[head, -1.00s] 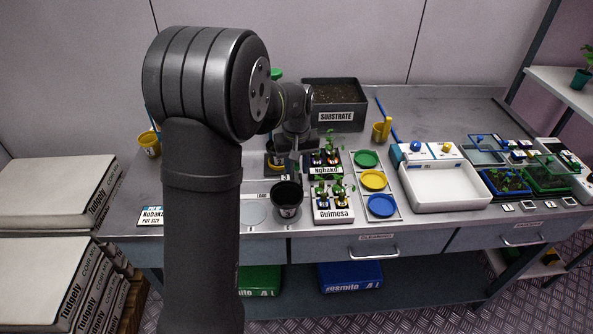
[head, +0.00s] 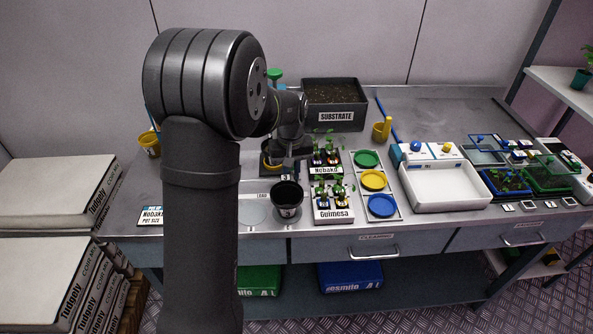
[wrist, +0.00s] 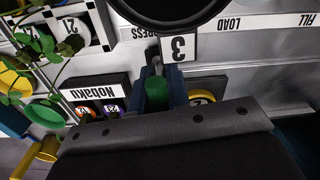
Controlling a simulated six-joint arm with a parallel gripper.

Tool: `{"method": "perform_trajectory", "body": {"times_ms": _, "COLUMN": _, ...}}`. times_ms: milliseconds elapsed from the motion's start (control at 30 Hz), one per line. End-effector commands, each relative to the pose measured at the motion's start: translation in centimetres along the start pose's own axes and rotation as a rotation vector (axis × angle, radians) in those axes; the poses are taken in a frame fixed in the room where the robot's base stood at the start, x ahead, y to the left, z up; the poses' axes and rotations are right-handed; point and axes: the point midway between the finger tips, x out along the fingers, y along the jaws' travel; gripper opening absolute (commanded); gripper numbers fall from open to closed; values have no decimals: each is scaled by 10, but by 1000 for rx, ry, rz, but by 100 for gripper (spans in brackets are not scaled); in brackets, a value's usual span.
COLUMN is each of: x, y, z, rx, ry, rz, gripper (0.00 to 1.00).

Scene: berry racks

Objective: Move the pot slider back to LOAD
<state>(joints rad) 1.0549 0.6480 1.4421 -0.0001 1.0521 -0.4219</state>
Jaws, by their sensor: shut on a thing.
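The black pot (head: 287,194) stands upright on the slider track at the bench's front, right of the LOAD label (head: 262,195) and a pale round mark. In the wrist view the pot's dark rim (wrist: 170,8) is at the top, beside a tag reading 3 and the partly hidden PRESS lettering. My gripper (wrist: 157,88) is shut on a green handle (wrist: 157,94), which sits just behind the pot. In the head view my gripper (head: 288,170) is low behind the pot, and its fingertips are hard to make out. How the handle joins the slider is hidden.
The Nobaku rack (head: 326,170) and Guimesa rack (head: 334,218) with seedlings stand close to the right. Coloured dishes (head: 374,180) lie beyond them. The substrate box (head: 337,117) is behind. LOAD (wrist: 229,26) and FILL labels line the track.

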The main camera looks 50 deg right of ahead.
Motion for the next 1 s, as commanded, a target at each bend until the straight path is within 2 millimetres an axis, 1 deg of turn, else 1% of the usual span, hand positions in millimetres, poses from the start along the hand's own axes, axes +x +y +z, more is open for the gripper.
{"method": "perform_trajectory", "body": {"times_ms": 33, "x": -1, "y": -13, "z": -3, "rx": -9, "ry": 1, "rz": 1, "gripper": 0}}
{"method": "perform_trajectory", "body": {"times_ms": 200, "x": -1, "y": -55, "z": -9, "rx": -10, "ry": 2, "rz": 1, "gripper": 0}}
{"method": "perform_trajectory", "body": {"times_ms": 300, "x": -1, "y": -73, "z": -12, "rx": -9, "ry": 3, "rz": 1, "gripper": 0}}
{"method": "perform_trajectory", "body": {"times_ms": 400, "x": -1, "y": -82, "z": -13, "rx": -7, "ry": 3, "rz": 1, "gripper": 0}}
{"method": "perform_trajectory", "body": {"times_ms": 500, "x": -1, "y": -85, "z": -14, "rx": -6, "ry": 3, "rz": 1, "gripper": 0}}
{"method": "perform_trajectory", "body": {"times_ms": 733, "x": -1, "y": -85, "z": -14, "rx": -5, "ry": 4, "rz": 1, "gripper": 0}}
{"method": "perform_trajectory", "body": {"times_ms": 767, "x": -1, "y": -85, "z": -14, "rx": -5, "ry": 4, "rz": 1, "gripper": 20}}
{"method": "perform_trajectory", "body": {"times_ms": 800, "x": -1, "y": -84, "z": -14, "rx": -5, "ry": 4, "rz": 1, "gripper": 28}}
{"method": "perform_trajectory", "body": {"times_ms": 833, "x": -1, "y": -84, "z": -14, "rx": -5, "ry": 3, "rz": 1, "gripper": 33}}
{"method": "perform_trajectory", "body": {"times_ms": 1000, "x": -1, "y": -84, "z": -14, "rx": -4, "ry": 2, "rz": 1, "gripper": 33}}
